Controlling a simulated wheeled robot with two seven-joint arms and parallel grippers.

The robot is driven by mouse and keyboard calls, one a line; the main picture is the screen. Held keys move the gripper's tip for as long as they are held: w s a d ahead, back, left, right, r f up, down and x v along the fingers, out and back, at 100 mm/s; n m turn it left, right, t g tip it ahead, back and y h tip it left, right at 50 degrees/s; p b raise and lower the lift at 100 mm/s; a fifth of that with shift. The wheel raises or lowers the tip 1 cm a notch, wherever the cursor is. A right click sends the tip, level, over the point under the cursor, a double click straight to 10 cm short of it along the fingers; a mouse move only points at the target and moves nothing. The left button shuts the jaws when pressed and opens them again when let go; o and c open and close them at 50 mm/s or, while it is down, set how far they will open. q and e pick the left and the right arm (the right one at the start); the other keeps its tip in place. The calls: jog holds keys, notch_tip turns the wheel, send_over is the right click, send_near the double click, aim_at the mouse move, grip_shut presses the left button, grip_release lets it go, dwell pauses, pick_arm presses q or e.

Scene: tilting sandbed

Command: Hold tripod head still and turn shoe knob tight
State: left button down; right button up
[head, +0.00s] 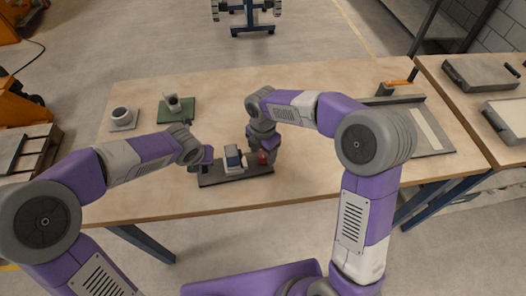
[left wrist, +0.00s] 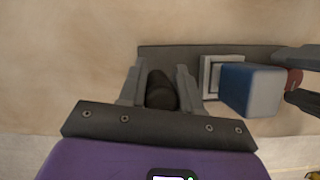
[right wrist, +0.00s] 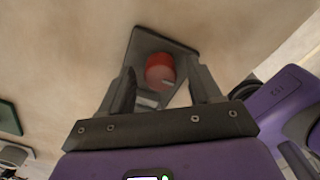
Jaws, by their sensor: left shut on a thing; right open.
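The tripod head (head: 233,158) is a blue and white block on a dark base plate (head: 210,179) near the table's front edge. In the left wrist view the block (left wrist: 250,88) sits on a pale square mount (left wrist: 210,75). My left gripper (left wrist: 160,78) is shut on a short dark cylinder (left wrist: 162,92) at the left end of the plate. The red shoe knob (right wrist: 160,72) faces my right wrist camera. My right gripper (right wrist: 163,80) is open, with one finger on each side of the knob. In the head view the knob (head: 262,158) is partly hidden by that gripper.
A white cup on a grey plate (head: 122,126) and another white part on a green mat (head: 185,115) stand at the back left. A grey framed tray (head: 443,147) lies at the right. A second table (head: 470,117) holds grey cases. The middle back is clear.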

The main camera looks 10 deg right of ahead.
jog(key=shift+f, duration=0.2)
jog(key=shift+c, duration=0.4)
jog(key=c, duration=1)
jog(key=shift+o, duration=0.2)
